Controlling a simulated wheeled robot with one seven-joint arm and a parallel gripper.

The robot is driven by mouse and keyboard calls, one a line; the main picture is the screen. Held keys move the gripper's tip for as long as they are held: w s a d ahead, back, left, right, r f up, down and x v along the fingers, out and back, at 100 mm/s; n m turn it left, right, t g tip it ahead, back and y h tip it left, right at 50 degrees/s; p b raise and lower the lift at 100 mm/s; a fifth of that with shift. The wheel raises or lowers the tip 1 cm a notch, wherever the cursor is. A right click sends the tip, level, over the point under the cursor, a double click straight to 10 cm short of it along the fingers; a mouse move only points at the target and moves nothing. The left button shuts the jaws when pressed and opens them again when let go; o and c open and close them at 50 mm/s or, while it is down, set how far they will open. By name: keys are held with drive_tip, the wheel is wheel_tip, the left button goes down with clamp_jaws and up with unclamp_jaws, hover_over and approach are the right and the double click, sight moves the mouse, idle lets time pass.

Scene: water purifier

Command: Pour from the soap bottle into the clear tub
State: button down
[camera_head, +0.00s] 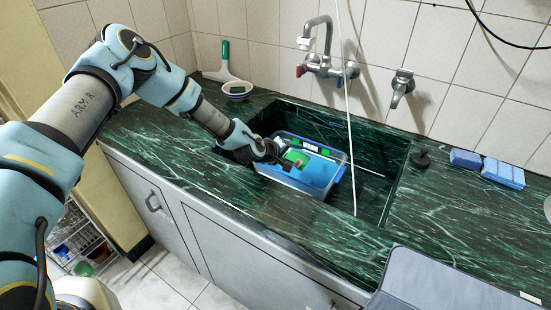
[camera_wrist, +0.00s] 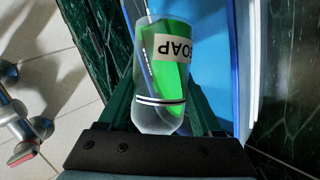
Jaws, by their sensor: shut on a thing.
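The soap bottle (camera_wrist: 160,75) is clear, holds green liquid and has a white SOAP label, upside down in the wrist view. My gripper (camera_wrist: 162,100) is shut on it, with one finger on each side. The liquid lies slantwise, so the bottle is tilted; its mouth is hard to make out. In the head view the green bottle (camera_head: 297,158) is over the near left part of the clear tub (camera_head: 335,160). The tub has blue side clips and a blue inside, and sits in the sink. Its blue edge also shows in the wrist view (camera_wrist: 243,60). No stream of soap is clearly visible.
The dark green sink (camera_head: 375,195) surrounds the tub, with free room at its right. A wall faucet (camera_head: 325,65) and thin white hose (camera_head: 348,110) are behind and above. A bowl (camera_head: 237,90), black stopper (camera_head: 420,160) and blue sponges (camera_head: 503,173) sit on the counter.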

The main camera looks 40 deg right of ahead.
drive_tip(key=shift+r+n+g, duration=0.3)
drive_tip(key=shift+r+g, duration=0.05)
drive_tip(key=shift+g, duration=0.05)
idle(1.2)
drive_tip(key=shift+s+f+n+g+h+b, duration=0.2)
drive_tip(key=shift+n+g+h+b, duration=0.25)
drive_tip(key=shift+b, duration=1.75)
drive_tip(key=shift+r+b, duration=0.25)
drive_tip(key=shift+b, duration=0.25)
idle(1.3)
